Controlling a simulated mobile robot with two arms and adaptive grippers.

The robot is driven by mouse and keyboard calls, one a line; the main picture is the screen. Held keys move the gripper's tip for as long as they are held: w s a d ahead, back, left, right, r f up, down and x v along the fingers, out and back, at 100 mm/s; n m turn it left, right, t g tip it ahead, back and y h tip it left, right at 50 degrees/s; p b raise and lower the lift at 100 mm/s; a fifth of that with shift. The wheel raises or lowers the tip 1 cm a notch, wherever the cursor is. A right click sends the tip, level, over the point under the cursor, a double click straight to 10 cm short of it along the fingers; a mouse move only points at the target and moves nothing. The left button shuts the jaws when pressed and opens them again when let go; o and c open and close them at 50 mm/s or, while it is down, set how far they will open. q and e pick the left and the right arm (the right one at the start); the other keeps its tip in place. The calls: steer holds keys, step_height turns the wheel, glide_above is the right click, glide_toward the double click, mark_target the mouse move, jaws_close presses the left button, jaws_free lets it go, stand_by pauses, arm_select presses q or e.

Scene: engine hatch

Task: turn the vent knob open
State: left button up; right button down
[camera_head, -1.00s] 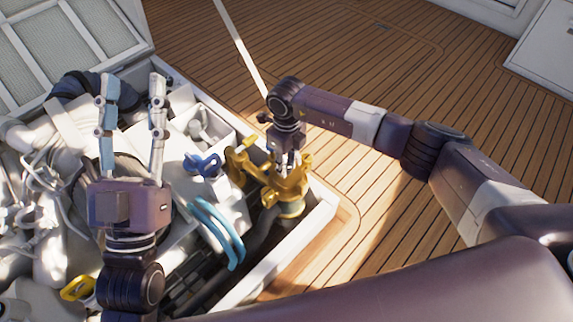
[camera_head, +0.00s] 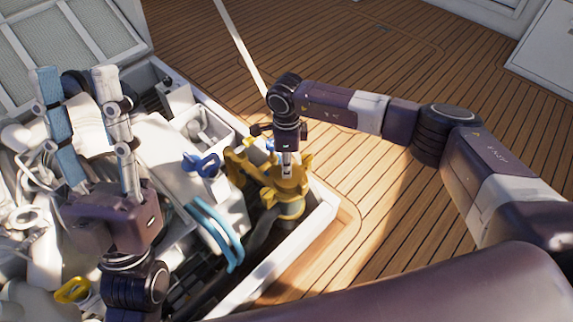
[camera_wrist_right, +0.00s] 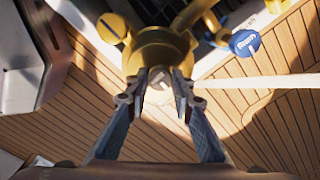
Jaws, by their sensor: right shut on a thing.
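A yellow valve body (camera_head: 290,184) stands in the near right corner of the open engine hatch. The wrist view shows the same yellow body (camera_wrist_right: 160,52) between the fingers. My right gripper (camera_head: 287,170) points down on top of it. In the wrist view its fingertips (camera_wrist_right: 160,82) are closed on a small grey knob (camera_wrist_right: 158,92) at the middle of the yellow body; the fingers partly cover it. I take this to be the vent knob, but I cannot read a label on it. My left gripper (camera_head: 76,75) is open and empty above the hatch's left part.
A blue handle (camera_head: 203,165) sits left of the yellow body; a blue labelled cap (camera_wrist_right: 243,42) shows in the wrist view. Light blue hoses (camera_head: 218,232) and white engine parts fill the hatch. A white rim (camera_head: 318,222) borders it. The wooden deck (camera_head: 350,170) to the right is clear.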

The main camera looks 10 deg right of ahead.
stand_by(0.5)
steer(key=c, duration=1.7)
jaws_free()
steer(key=shift+o, duration=0.2)
steer(key=shift+r, duration=0.15)
step_height(320, 180, up, 12)
steer(key=shift+a, duration=0.1)
